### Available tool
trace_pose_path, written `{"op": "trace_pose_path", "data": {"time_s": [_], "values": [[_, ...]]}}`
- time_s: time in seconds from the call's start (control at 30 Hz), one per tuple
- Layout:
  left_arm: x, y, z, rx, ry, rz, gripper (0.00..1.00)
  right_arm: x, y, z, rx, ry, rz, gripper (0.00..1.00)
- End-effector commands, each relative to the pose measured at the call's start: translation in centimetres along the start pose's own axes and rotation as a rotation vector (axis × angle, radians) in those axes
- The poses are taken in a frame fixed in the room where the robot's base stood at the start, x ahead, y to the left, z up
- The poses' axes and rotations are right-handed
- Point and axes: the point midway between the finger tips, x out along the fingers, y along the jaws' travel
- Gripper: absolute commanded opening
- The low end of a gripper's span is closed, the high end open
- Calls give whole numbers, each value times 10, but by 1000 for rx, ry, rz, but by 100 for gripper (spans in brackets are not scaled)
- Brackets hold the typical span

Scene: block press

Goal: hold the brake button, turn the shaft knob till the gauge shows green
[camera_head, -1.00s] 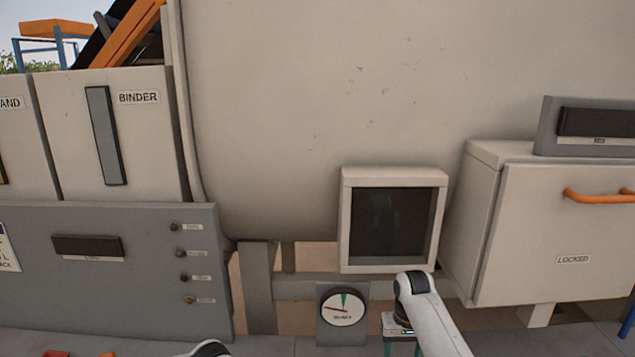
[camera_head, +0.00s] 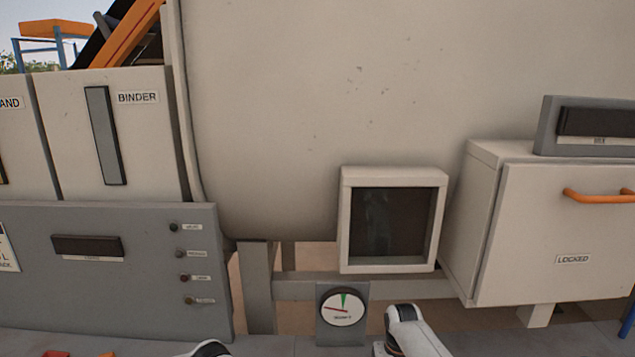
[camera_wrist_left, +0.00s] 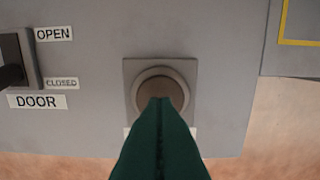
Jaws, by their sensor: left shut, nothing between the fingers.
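The shaft gauge (camera_head: 343,307) is a round white dial on a grey plate in the head view. Its red needle points left, outside the green wedge at the top. In the left wrist view a round brownish button (camera_wrist_left: 160,86) sits in a grey square mount; its label is mostly hidden. My left gripper (camera_wrist_left: 159,101) is shut and empty, its green fingertips overlapping the button's lower part; I cannot tell whether they touch it. My right arm enters at the bottom of the head view, but its gripper is below the frame. The shaft knob is not seen.
A door switch (camera_wrist_left: 14,62) with OPEN and CLOSED labels is left of the button. In the head view, a grey panel (camera_head: 110,265) with small lamps stands left, a dark window (camera_head: 391,222) is central, and a locked cabinet (camera_head: 570,230) stands right.

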Motion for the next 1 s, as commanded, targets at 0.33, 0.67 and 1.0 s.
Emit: {"op": "trace_pose_path", "data": {"time_s": [0.33,0.67,1.0], "values": [[0,0,0,0,0,0,0,4,0,0,0,-2,0,58],[5,0,0,0,1,0,0,4,0,0,0,-1,0,58],[13,0,0,1,0,0,0,4,0,0,0,-1,0,58]]}}
